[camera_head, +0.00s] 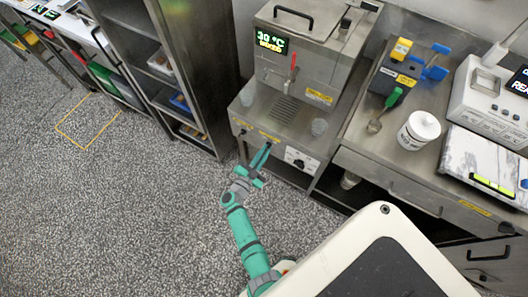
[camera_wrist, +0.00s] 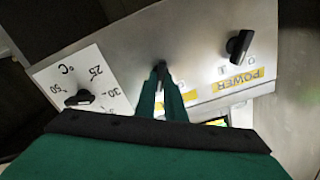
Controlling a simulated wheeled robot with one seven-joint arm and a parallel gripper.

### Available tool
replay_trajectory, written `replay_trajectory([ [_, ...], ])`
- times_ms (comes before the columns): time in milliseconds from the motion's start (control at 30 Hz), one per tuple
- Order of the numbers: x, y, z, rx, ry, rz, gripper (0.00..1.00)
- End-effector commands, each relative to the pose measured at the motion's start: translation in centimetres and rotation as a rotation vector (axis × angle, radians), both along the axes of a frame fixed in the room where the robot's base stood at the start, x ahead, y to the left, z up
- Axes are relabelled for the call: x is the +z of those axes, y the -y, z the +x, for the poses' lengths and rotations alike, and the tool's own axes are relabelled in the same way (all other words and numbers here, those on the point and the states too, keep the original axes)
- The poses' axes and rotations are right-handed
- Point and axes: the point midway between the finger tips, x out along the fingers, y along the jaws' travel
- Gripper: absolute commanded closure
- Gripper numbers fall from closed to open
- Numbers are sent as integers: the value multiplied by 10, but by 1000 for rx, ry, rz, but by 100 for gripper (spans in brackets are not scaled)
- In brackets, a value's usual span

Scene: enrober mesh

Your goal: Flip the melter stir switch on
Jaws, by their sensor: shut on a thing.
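The melter (camera_head: 305,60) is a steel machine with a lit display reading about 30 °C, standing at the back of the head view. Its front panel (camera_wrist: 120,55) shows upside down in the wrist view. My gripper (camera_head: 265,150) reaches that panel from the front; in the wrist view my gripper (camera_wrist: 161,78) has its green fingers together on a small dark switch (camera_wrist: 161,66) in the middle of the panel. The fingers hide most of the switch and part of the yellow label beside it, so its wording and the lever's position cannot be read.
In the wrist view a black switch (camera_wrist: 238,45) labelled POWER is to the right, and a temperature dial (camera_wrist: 78,99) is to the left. A steel shelf rack (camera_head: 175,70) stands left of the melter. A counter with a white tub (camera_head: 418,130) is to the right.

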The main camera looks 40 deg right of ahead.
Motion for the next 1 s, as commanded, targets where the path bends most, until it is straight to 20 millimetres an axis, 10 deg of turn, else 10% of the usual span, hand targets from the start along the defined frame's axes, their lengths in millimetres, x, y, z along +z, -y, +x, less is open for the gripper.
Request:
replay_trajectory([
  [533,1,0,0,-1,26,8,100],
  [633,1,0,0,-1,25,8,72],
  [1000,0,-4,-2,0,24,8,72],
])
